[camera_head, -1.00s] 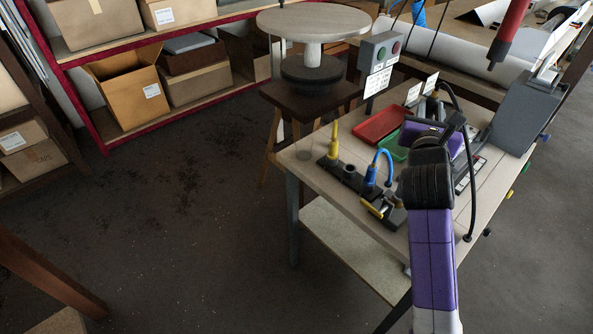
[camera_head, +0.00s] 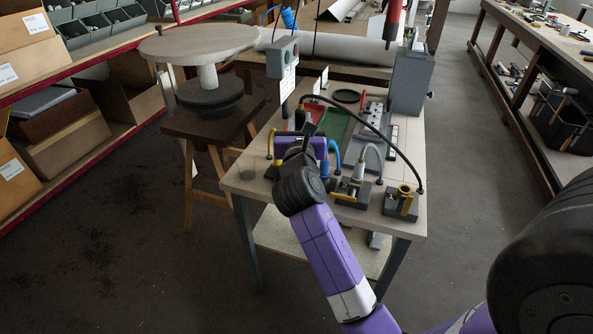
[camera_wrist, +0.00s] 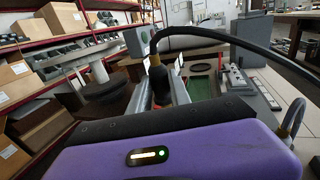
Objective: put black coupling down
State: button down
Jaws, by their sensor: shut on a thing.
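My gripper (camera_wrist: 162,90) is shut on the black coupling (camera_wrist: 157,78), which stands upright between its two pale fingers in the wrist view. A black hose (camera_wrist: 235,40) arches from the coupling's top to the right. In the head view my gripper (camera_head: 301,124) is over the left part of the bench, and the black hose (camera_head: 378,130) loops down to the bench's right front. My purple wrist hides the fixture below and most of the coupling, so contact underneath cannot be told.
On the bench (camera_head: 262,190), a yellow hose (camera_head: 271,143) stands left of my gripper. A green tray (camera_head: 335,127) lies behind; a button-box post (camera_head: 283,70) rises at the back.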

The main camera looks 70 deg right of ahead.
notch_tip(320, 180, down, 14)
jog(key=b, duration=0.4)
jog(key=c, duration=1.2)
grip_release()
jog(key=shift+f, duration=0.15)
